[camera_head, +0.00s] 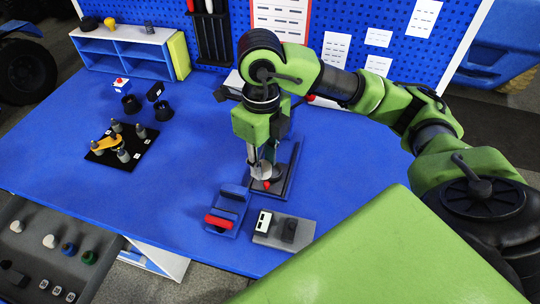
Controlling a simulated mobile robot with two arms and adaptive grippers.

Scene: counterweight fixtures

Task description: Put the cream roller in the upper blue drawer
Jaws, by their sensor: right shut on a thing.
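My right gripper (262,168) points down over a dark fixture plate (286,175) near the middle of the blue table. It is shut on a pale round piece (261,171) that looks like the cream roller, mostly hidden by the fingers. A small red part (267,184) shows just below it. An open drawer (85,290) with a grey inside is at the lower left. It holds pale rollers (49,241), a blue-ringed one (69,249), a green-ringed one (89,257) and small labelled parts. I cannot tell whether it is the upper blue drawer. My left gripper is not in view.
A blue block with a red bar (219,220) and a grey block with white and black parts (283,229) stand in front of the fixture. A black board (123,149) with grey pegs lies left. A blue shelf (138,52) stands behind.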

